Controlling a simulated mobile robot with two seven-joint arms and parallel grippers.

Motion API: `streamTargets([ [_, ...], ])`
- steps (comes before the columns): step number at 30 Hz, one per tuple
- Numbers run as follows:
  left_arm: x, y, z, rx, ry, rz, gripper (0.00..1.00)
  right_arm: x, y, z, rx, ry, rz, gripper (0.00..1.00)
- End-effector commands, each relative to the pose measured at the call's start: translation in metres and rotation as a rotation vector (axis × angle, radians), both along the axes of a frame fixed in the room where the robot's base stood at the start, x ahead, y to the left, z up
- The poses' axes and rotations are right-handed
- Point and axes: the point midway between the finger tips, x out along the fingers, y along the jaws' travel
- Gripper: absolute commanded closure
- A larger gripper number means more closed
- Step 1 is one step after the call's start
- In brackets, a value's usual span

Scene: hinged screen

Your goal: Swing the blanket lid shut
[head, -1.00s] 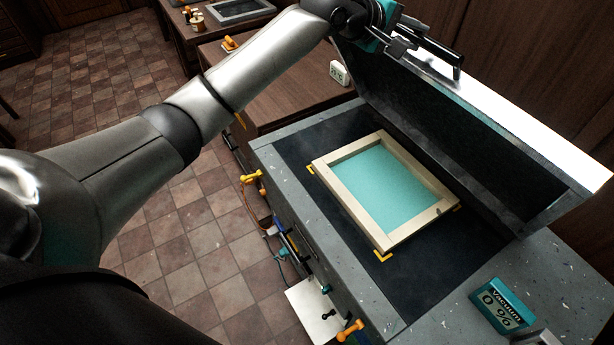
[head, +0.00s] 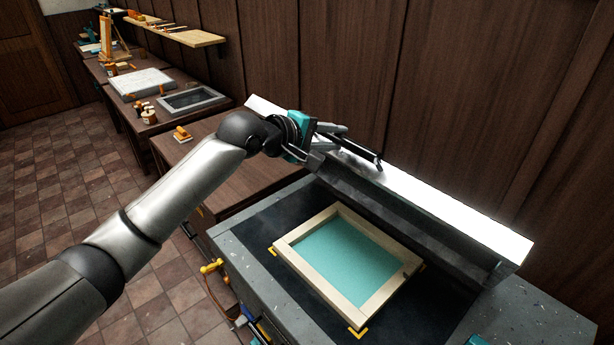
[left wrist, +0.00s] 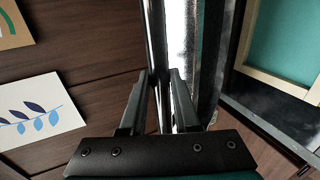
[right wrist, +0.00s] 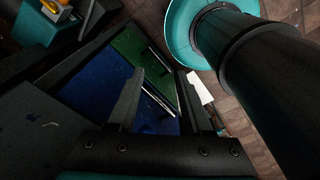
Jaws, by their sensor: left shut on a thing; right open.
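The blanket lid (head: 430,208) stands raised and tilted along the far side of the grey speckled unit, its pale top bright and its dark underside facing the bed. The left wrist view shows the bright lid edge (left wrist: 184,40) running between the fingers. Beneath lies a wooden frame with a teal sheet (head: 345,258), flat on the dark bed (head: 240,226) among yellow corner marks.
A brown bench (head: 180,160) with an orange-handled tool (head: 182,134) adjoins the unit's left end. A yellow-orange valve handle (head: 211,267) juts from the unit's front. A wood-panelled wall (head: 460,90) rises behind the lid. Blue and green panels (right wrist: 95,100) lie beyond my right gripper.

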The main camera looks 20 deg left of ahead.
Motion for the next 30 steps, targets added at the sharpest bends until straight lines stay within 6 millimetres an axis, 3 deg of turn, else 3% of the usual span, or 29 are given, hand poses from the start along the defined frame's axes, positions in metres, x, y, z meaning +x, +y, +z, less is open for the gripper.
streamTargets([
  [1,-0.006,0.003,-0.013,0.008,0.018,0.000,1.00,0.000,0.000,0.000,0.000,0.000,0.000,0.50],
  [18,-0.046,0.029,-0.053,0.008,0.022,-0.001,1.00,0.000,0.000,0.000,0.000,0.000,0.001,0.50],
  [30,-0.052,0.034,-0.056,0.004,0.013,-0.001,1.00,0.000,0.000,0.000,0.001,-0.001,0.001,0.50],
])
